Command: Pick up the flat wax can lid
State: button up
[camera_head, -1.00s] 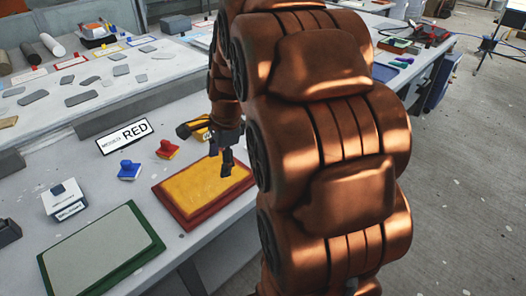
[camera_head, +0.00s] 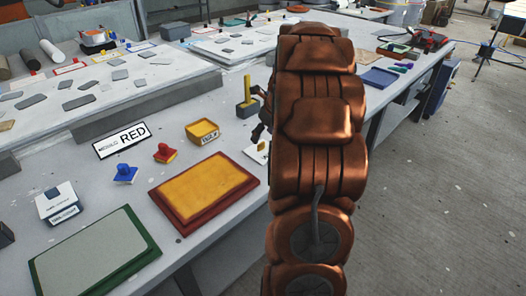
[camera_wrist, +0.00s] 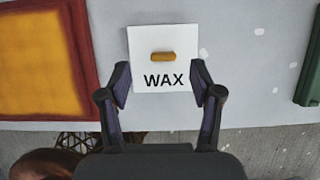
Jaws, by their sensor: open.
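The wax can lid (camera_wrist: 144,42) is a flat white square marked WAX with a small orange-brown handle (camera_wrist: 163,57) on top. It lies near the table's front edge. In the head view the lid (camera_head: 252,155) is partly hidden by my arm. My gripper (camera_wrist: 161,80) is open and empty. In the wrist view its fingertips are either side of the lid's lower half, with the handle ahead of them. I cannot tell the height gap.
A red-rimmed mould with a yellow face (camera_head: 205,188) lies left of the lid. A yellow box (camera_head: 202,132) and an upright yellow-handled tool (camera_head: 247,92) stand behind. In the wrist view a green edge (camera_wrist: 312,70) is at right; the table between is clear.

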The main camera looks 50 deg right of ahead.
aim_at(261, 143)
jog(key=x, duration=0.5)
jog(key=shift+s+d+p, duration=0.15)
jog(key=shift+d+p, duration=0.1)
jog(key=shift+p, duration=0.15)
jog(key=c, duration=1)
